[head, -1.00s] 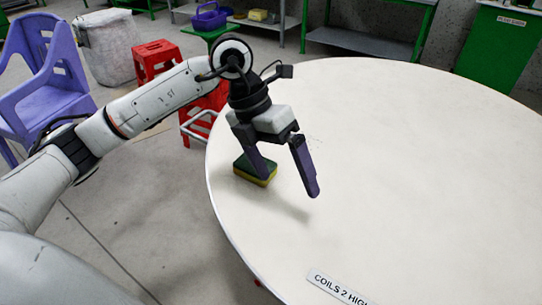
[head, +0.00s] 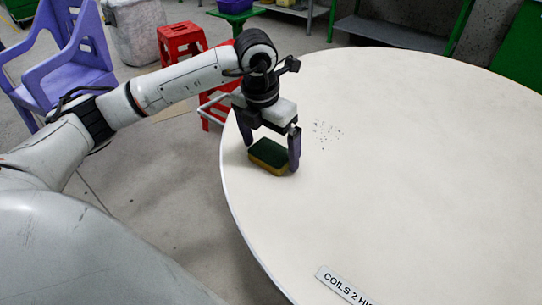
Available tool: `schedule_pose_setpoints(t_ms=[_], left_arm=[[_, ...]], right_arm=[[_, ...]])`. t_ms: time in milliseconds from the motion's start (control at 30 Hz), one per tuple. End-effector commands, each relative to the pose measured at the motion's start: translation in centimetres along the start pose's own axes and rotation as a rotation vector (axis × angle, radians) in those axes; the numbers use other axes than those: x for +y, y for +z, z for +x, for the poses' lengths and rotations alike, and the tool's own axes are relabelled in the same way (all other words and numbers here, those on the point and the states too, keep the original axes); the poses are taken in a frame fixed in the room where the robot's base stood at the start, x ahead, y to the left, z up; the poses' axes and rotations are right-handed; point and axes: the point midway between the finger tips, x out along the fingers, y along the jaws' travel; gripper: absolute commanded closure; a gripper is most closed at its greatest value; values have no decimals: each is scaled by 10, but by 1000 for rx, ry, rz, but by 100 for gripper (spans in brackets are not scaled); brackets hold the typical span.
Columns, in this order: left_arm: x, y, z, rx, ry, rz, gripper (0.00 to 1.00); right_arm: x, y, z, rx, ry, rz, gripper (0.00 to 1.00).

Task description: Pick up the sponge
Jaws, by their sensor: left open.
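The sponge (head: 268,155) has a dark green top and a yellow lower layer. It lies flat on the round white table (head: 400,170), near the table's left edge. My left gripper (head: 270,156) is open and points down over the sponge. One finger is at the sponge's far left side, and the other is at its right end. I cannot tell whether either finger touches it. My right gripper is not in view.
A label strip (head: 345,286) lies at the table's front. Dark specks (head: 326,132) mark the tabletop right of the gripper. A red stool (head: 181,40) and a purple chair (head: 65,60) stand left of the table. The rest of the tabletop is clear.

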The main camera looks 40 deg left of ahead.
Motion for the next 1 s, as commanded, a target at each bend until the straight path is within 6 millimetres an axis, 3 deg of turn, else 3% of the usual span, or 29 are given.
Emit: schedule_pose_setpoints(t_ms=[333, 600, 1000], left_arm=[[0, 0, 9, -1, -1, 0, 6], [0, 0, 8, -1, -1, 0, 47], [0, 2, -1, -3, -1, 0, 48]], right_arm=[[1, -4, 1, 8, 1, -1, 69], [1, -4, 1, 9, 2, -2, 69], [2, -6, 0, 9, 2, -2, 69]])
